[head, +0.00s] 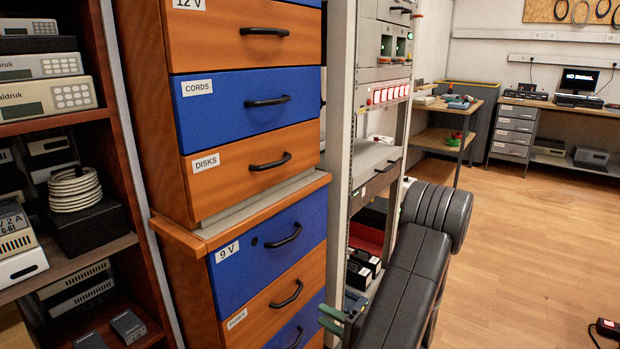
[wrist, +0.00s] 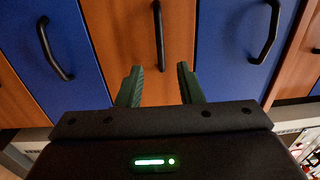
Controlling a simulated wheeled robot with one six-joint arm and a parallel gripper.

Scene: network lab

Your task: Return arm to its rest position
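My arm reaches across the right middle of the head view, in front of the drawer cabinet and the equipment rack. My gripper (wrist: 158,88) shows in the wrist view with its two green fingers apart and nothing between them. It points at an orange drawer front (wrist: 125,30) with a dark handle (wrist: 158,35); the fingertips appear short of the handle. In the head view the green fingers of my gripper (head: 331,318) show low, beside the lower drawers. All drawers in view look closed.
The drawer cabinet (head: 222,200) stands close on the left of my arm. The rack (head: 340,130) is right behind the arm. A shelf (head: 60,265) with devices and a cable coil is at far left. Open wooden floor (head: 540,240) lies to the right, with a dark object (head: 606,329) at the edge.

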